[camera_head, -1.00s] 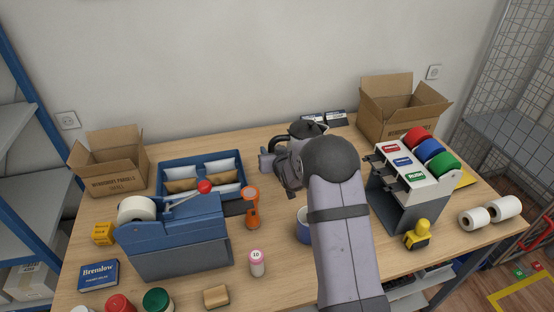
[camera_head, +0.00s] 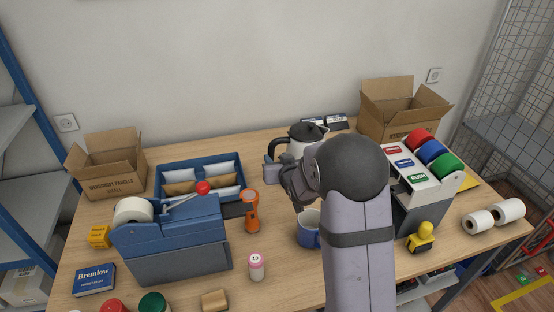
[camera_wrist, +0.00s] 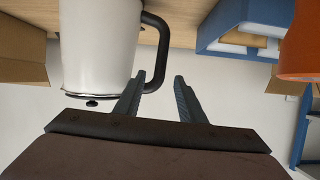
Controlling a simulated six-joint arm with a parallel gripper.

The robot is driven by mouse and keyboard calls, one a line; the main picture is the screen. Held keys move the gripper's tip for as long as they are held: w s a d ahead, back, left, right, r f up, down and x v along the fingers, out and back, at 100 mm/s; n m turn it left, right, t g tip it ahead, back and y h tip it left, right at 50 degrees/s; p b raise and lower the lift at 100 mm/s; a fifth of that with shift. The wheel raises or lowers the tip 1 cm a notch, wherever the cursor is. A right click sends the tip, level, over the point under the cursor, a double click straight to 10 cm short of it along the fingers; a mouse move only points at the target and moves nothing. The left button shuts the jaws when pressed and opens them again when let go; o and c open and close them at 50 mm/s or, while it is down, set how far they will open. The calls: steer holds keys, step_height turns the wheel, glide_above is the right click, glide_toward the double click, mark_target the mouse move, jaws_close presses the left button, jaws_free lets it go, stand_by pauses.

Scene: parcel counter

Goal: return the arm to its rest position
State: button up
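In the head view, my gripper (camera_head: 285,172) is partly hidden behind my own wrist, above the middle of the counter. A white kettle (camera_wrist: 98,45) with a black handle is close beside the left finger in the wrist view; I cannot tell whether they touch. In the head view the kettle (camera_head: 296,148) stands behind my gripper, its black lid and handle showing. A blue mug (camera_head: 307,229) stands in front of my gripper, partly covered by my arm.
A blue tape dispenser (camera_head: 175,240), an orange scanner (camera_head: 251,212) and a blue tray (camera_head: 163,172) stand to the left. A label rack (camera_head: 412,200) with coloured rolls and a yellow stamp (camera_head: 421,238) are right. Open cartons (camera_head: 108,165) stand at both back corners.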

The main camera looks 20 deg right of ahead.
steer(key=s+a+f+g, duration=0.1)
steer(key=s+g, duration=0.3)
steer(key=s, duration=0.9)
steer(key=s+a+f+g, duration=0.2)
steer(key=s+g, duration=0.3)
steer(key=s, duration=0.7)
steer(key=s+a+f+g, duration=0.1)
steer(key=s+f+g, duration=0.2)
steer(key=s, duration=1)
steer(key=shift+s+a+f+n+g, duration=0.15)
steer(key=shift+s+a+n+g, duration=0.2)
steer(key=shift+g, duration=0.35)
